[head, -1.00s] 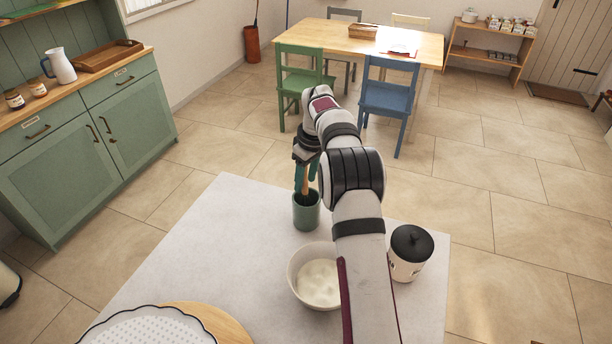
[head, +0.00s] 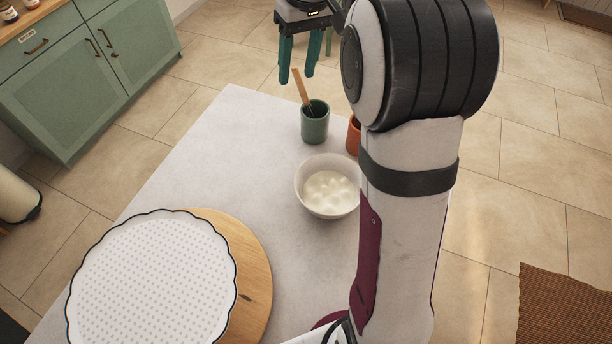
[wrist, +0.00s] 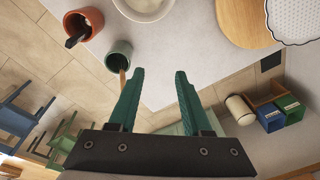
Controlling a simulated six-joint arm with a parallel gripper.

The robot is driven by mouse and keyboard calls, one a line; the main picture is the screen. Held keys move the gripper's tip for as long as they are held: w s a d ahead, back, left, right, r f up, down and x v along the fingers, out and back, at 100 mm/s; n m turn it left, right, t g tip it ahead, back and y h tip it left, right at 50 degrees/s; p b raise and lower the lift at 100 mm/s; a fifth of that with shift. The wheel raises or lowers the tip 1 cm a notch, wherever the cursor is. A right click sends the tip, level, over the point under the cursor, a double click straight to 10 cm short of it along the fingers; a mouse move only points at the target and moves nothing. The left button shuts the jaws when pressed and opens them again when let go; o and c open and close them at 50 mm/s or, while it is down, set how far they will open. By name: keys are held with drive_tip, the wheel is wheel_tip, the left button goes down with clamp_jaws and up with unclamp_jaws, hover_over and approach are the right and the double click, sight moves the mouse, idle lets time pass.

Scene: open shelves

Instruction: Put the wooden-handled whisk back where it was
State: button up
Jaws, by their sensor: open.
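The wooden-handled whisk (head: 301,88) stands tilted in the green cup (head: 314,126), its handle leaning out over the rim to the left. Its lower end is hidden inside the cup. In the wrist view the handle (wrist: 122,84) shows beside the left finger, below the green cup (wrist: 118,54). My gripper (head: 297,76) has teal fingers and is above the cup and handle in the head view. Its fingers are spread with nothing between them (wrist: 160,71), apart from the handle as far as I can tell.
A white bowl with pale contents (head: 328,190) stands near the cup. An orange cup (wrist: 82,27) holding a dark utensil is beside the green one, partly hidden by my arm in the head view. A scalloped white tray (head: 150,270) lies on a round wooden board (head: 252,280).

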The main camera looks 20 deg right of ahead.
drive_tip(key=s+a+f+m, duration=0.2)
drive_tip(key=s+a+f, duration=0.1)
drive_tip(key=s, duration=0.7)
drive_tip(key=s+a+f+m, duration=0.2)
drive_tip(key=s+a+f, duration=0.1)
drive_tip(key=s, duration=0.7)
drive_tip(key=s+a+f+m+g, duration=0.1)
drive_tip(key=s+a+f+m, duration=0.2)
drive_tip(key=s, duration=0.6)
drive_tip(key=shift+s+a+y, duration=0.3)
drive_tip(key=shift+s+a, duration=0.1)
drive_tip(key=shift+a, duration=0.35)
